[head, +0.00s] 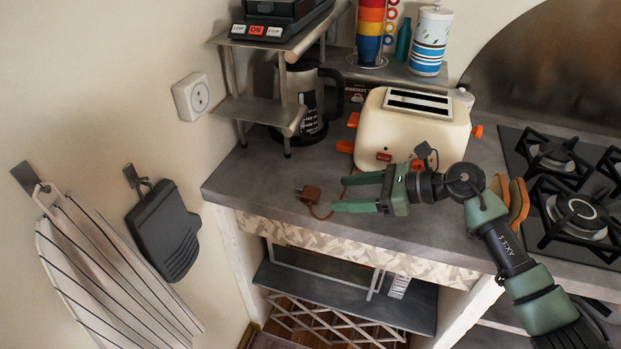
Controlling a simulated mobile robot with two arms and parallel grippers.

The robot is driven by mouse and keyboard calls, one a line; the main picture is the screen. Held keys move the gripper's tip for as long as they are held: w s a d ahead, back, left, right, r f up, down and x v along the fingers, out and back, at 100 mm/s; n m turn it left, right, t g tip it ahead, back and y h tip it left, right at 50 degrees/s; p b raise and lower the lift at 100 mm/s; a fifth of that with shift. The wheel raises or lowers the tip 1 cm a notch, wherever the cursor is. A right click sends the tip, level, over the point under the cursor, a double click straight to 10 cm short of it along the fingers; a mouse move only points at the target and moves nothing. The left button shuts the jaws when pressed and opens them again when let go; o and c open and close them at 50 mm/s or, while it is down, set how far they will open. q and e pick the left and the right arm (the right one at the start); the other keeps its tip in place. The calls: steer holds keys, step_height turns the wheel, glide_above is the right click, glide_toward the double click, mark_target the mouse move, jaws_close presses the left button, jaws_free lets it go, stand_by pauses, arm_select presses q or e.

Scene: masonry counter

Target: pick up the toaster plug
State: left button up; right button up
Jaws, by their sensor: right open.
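The toaster plug (309,193) is small and brown and lies on the grey counter (258,184), with its cord running from it toward the toaster. The cream toaster (410,130) with orange knobs and levers stands behind it. My right gripper (338,193) comes in from the right, low over the counter in front of the toaster. Its two green fingers are apart and point left toward the plug. The plug is just beyond the fingertips, and nothing shows between them. Part of the cord is hidden by the gripper. My left gripper is not in view.
A wall socket (192,97) is on the left wall. A gas hob (575,195) is at the right. An oven mitt (163,230) and a striped towel (105,265) hang at the left.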

mark_target(309, 191)
steer(key=shift+w+a, duration=0.1)
steer(key=shift+w, duration=0.2)
steer(key=shift+w+a, duration=0.15)
steer(key=shift+a, duration=0.1)
steer(key=x, duration=0.2)
steer(key=shift+a, duration=0.4)
steer(key=x, duration=0.3)
steer(key=shift+w+a+f, duration=0.1)
steer(key=shift+a+f, duration=0.1)
steer(key=shift+a, duration=0.1)
steer(key=shift+w+a+f, duration=0.1)
steer(key=shift+a, duration=0.15)
jaws_close()
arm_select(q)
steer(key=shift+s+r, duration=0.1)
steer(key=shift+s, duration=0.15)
